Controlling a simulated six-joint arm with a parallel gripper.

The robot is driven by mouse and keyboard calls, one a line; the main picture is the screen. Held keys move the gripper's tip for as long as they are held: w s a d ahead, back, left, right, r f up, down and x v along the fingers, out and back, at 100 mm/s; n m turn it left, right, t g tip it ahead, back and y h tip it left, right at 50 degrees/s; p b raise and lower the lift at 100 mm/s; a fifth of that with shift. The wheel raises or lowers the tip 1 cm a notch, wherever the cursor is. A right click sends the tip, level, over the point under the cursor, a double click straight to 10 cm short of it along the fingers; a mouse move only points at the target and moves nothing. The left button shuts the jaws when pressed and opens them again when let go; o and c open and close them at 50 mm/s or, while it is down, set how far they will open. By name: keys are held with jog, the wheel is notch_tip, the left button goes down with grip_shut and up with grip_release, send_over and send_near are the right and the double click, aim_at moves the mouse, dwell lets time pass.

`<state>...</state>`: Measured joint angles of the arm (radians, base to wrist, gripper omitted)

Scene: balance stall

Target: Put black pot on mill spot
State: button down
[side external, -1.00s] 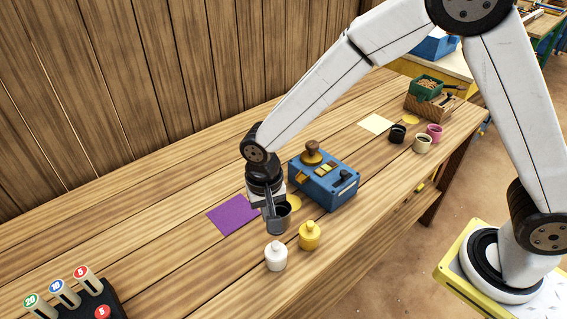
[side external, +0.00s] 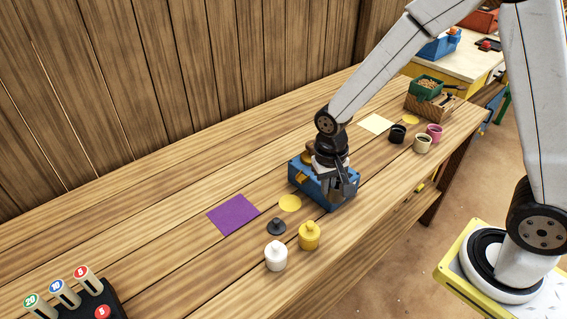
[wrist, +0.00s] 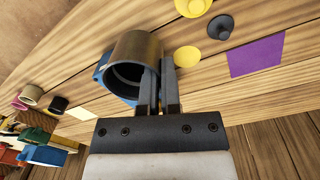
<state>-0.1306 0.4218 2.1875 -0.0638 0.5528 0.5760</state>
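My gripper (wrist: 160,75) is shut on the wall of a dark grey, open-topped pot (wrist: 132,52), one finger at its opening and one outside. In the side external view my gripper (side external: 338,184) is over the front right of the blue machine (side external: 307,184), partly hiding it. A small black pot (side external: 398,134) stands at the far right, beside a cream pot and a pink pot. A yellow round spot (side external: 411,119) lies just behind it, near a brown mill-like box with a green hopper (side external: 427,87). I cannot tell which pot the task means.
A bare yellow spot (side external: 290,203) and a dark lid (side external: 276,227) lie left of the blue machine. White (side external: 276,257) and yellow (side external: 309,236) lidded pots stand in front. A purple mat (side external: 234,214) and a pale yellow mat (side external: 376,124) lie flat.

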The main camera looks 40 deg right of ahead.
jog(key=shift+w+a+f, duration=0.2)
jog(key=shift+w+f, duration=1.35)
jog(key=shift+w, duration=0.7)
jog(key=shift+w+a+f, duration=0.15)
jog(key=shift+w+f, duration=1.4)
jog(key=shift+w, duration=0.7)
jog(key=shift+w+a+f, duration=0.2)
jog(key=shift+w+f, duration=1.35)
jog(key=shift+w, duration=0.7)
jog(key=shift+w+f, duration=0.25)
jog(key=shift+f, duration=1.6)
jog(key=shift+f, duration=0.15)
jog(key=c, duration=0.8)
grip_release()
jog(key=shift+r, duration=0.2)
